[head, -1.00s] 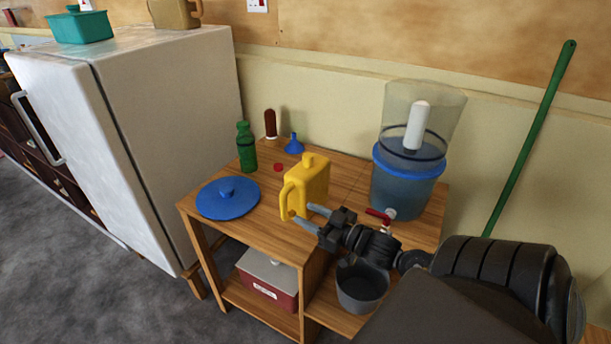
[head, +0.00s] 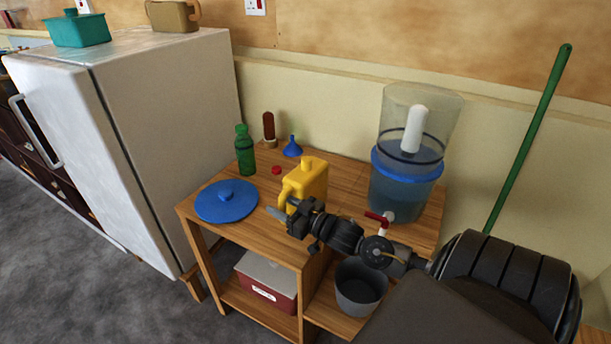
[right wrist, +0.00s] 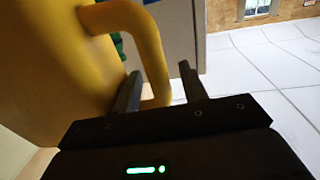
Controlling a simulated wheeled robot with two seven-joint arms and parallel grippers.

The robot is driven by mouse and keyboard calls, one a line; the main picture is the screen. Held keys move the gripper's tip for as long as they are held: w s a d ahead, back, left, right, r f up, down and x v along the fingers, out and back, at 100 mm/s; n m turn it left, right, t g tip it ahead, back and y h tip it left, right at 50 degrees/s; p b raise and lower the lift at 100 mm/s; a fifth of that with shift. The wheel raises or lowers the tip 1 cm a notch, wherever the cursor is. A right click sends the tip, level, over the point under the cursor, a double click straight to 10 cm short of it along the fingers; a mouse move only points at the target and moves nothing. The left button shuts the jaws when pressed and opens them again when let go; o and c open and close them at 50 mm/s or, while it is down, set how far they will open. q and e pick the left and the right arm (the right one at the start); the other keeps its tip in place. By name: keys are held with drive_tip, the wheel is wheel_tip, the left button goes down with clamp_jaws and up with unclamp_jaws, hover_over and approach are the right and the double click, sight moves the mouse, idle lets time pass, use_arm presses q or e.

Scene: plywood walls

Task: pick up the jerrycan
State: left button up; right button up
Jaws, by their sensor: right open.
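The yellow jerrycan (head: 313,180) stands upright on the wooden table (head: 345,166), with its handle on the left side. My right gripper (head: 274,212) is open in front of the jerrycan's handle side, and its wrist hides the can's lower part. In the right wrist view the jerrycan (right wrist: 60,70) fills the upper left. Its handle (right wrist: 150,55) comes down between the two open fingers (right wrist: 160,88) of my right gripper. I cannot tell whether the fingers touch it. My left gripper is not in view.
A blue lid (head: 227,203) lies left of the jerrycan. A green bottle (head: 245,150), a blue funnel (head: 292,147) and a red cap (head: 276,170) are behind it. A water dispenser (head: 405,185) stands to the right. A white fridge (head: 165,130) is at the left.

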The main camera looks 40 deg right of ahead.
clamp_jaws()
idle(1.4)
drive_tip(key=shift+r, duration=0.1)
